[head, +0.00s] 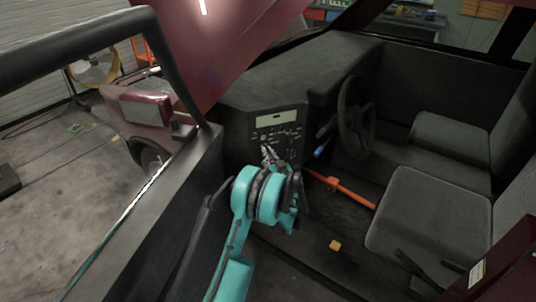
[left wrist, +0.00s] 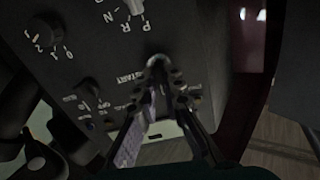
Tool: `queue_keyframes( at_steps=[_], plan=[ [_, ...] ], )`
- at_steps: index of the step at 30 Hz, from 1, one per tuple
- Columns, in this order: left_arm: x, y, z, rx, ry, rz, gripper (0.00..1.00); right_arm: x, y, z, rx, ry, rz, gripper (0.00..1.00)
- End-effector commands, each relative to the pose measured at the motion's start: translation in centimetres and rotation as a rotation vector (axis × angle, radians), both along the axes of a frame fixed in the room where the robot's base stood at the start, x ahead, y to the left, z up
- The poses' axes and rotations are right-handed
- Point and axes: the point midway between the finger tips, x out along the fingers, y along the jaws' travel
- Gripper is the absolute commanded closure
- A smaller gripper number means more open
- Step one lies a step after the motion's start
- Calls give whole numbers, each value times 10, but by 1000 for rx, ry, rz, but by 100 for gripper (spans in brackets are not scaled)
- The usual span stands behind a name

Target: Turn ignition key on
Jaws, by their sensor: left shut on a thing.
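The dark control panel (head: 278,128) with white markings stands in the middle of the head view, inside the open vehicle. My left gripper (head: 270,157) is against the lower part of this panel. In the left wrist view my left gripper (left wrist: 160,68) has its fingertips together beside the START marking (left wrist: 130,78) on the panel (left wrist: 190,35). It is shut on the ignition key, which is mostly hidden between the fingertips, so its turn angle cannot be read. My right gripper is not in view.
A knob (left wrist: 135,6) marked P, R, N and a numbered knob (left wrist: 48,24) sit nearby on the panel. Right of my arm are an orange lever (head: 345,190), the steering wheel (head: 355,115) and a seat (head: 425,215). The door frame (head: 140,215) borders my arm's left side.

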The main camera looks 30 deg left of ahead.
Motion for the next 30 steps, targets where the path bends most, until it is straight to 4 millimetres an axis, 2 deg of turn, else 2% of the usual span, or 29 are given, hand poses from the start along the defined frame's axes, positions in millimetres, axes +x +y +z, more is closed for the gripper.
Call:
queue_keyframes(
  at_steps=[18, 30],
  plan=[
    [1, 0, 0, 310, 377, 0, 100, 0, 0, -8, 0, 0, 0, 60],
    [1, -1, 0, 421, 511, -1, 100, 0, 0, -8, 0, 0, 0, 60]
  ],
)
